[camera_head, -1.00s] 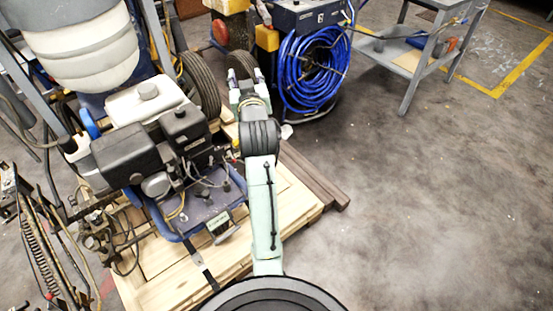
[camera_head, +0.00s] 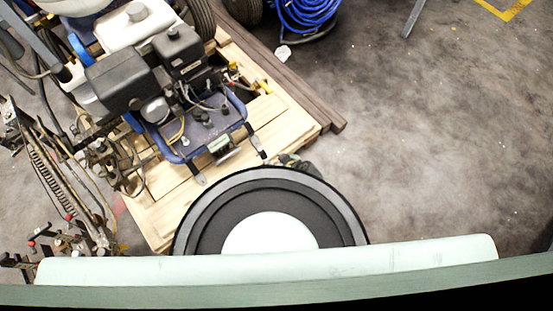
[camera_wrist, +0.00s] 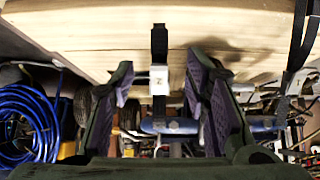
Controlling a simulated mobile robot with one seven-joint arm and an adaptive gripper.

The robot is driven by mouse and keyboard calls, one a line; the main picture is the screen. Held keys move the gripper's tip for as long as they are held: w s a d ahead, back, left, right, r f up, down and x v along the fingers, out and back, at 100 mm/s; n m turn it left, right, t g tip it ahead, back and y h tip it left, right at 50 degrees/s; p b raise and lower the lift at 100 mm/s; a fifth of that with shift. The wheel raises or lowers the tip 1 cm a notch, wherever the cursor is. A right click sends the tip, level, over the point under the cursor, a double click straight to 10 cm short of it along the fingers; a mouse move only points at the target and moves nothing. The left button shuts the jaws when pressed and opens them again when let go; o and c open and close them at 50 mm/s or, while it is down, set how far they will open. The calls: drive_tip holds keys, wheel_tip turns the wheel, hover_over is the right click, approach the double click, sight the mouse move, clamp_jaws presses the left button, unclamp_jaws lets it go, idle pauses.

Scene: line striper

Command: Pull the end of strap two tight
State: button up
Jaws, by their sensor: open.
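In the wrist view, a dark strap (camera_wrist: 159,42) runs along the pale wooden pallet (camera_wrist: 90,30) and carries a white tag (camera_wrist: 158,80) with a mark that looks like a 2. My gripper (camera_wrist: 158,74) is open, with one finger on each side of the tag and clear space on both sides. It holds nothing. In the head view, the blue-framed line striper (camera_head: 205,125) stands on the pallet (camera_head: 285,105). Short dark straps show at the striper's near edge, one on the right (camera_head: 257,146) and one on the left (camera_head: 196,172). My arm hides most of my gripper there.
Another dark strap (camera_wrist: 300,40) hangs at the right of the wrist view. A blue hose coil (camera_head: 307,12) stands behind the pallet. Dark planks (camera_head: 290,82) line the pallet's right side. Levers and cables (camera_head: 75,190) crowd the left. The floor at right is clear.

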sight(264, 156)
drive_tip(key=b+x, duration=0.6)
drive_tip(key=x, duration=0.3)
drive_tip(key=shift+f, duration=0.2)
drive_tip(key=shift+w+a+f+b, duration=0.3)
drive_tip(key=shift+w+f+b, duration=0.15)
drive_tip(key=shift+b, duration=0.4)
drive_tip(key=shift+c, duration=0.6)
clamp_jaws()
